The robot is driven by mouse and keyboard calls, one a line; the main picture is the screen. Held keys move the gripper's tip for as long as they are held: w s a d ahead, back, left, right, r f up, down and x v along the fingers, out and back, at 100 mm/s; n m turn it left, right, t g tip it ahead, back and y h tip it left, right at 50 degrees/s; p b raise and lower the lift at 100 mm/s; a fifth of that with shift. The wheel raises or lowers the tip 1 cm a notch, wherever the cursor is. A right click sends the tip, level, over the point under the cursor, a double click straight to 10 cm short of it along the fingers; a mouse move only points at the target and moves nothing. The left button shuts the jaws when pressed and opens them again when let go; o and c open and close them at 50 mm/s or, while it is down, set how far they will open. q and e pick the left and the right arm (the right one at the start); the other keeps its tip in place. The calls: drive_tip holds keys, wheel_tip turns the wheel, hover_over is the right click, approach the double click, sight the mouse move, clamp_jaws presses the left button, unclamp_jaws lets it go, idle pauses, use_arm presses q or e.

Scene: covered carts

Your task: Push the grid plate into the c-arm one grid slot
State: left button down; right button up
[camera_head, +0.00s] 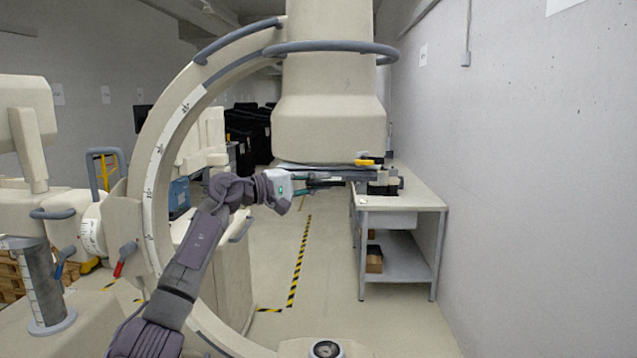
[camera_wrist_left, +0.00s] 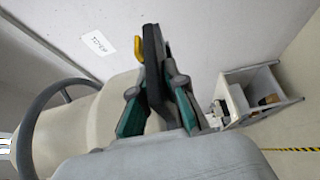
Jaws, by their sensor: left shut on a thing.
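The cream c-arm one (camera_head: 155,170) curves through the left and middle of the head view, its large housing (camera_head: 328,125) hanging at its upper end. The thin dark grid plate (camera_head: 322,166) lies level along the underside of this housing, with a yellow tab (camera_head: 366,161) at its right end. My left gripper (camera_head: 338,180) reaches in from the left just below the housing. In the left wrist view its green-padded fingers (camera_wrist_left: 160,108) are shut on the dark plate (camera_wrist_left: 153,58), beside the yellow tab (camera_wrist_left: 138,48). How deep the plate sits in the slot is hidden. My right gripper is out of view.
A pale table (camera_head: 418,201) with a lower shelf stands against the right wall, behind the gripper. Dark covered carts (camera_head: 248,135) stand at the back. Yellow-black tape (camera_head: 299,262) marks the floor, which is clear between c-arm and table.

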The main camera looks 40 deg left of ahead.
use_arm(q)
drive_tip(key=shift+w+a+r, duration=0.15)
drive_tip(key=shift+w+a, duration=0.45)
drive_tip(key=shift+w, duration=0.35)
drive_tip(key=shift+w+a, duration=0.2)
drive_tip(key=shift+w, duration=0.1)
drive_tip(key=shift+w+a, duration=0.2)
drive_tip(key=shift+w, duration=0.05)
drive_tip(key=shift+w+a, duration=0.3)
drive_tip(key=shift+w, duration=0.2)
drive_tip(key=c, duration=1.1)
unclamp_jaws()
drive_tip(key=shift+c, duration=0.2)
drive_tip(key=shift+s+a+f, duration=0.15)
drive_tip(key=shift+s+f, duration=0.05)
drive_tip(key=shift+s, duration=0.05)
drive_tip(key=v, duration=1.1)
drive_tip(key=shift+s, duration=0.2)
drive_tip(key=shift+a+r, duration=0.1)
drive_tip(key=shift+r, duration=0.05)
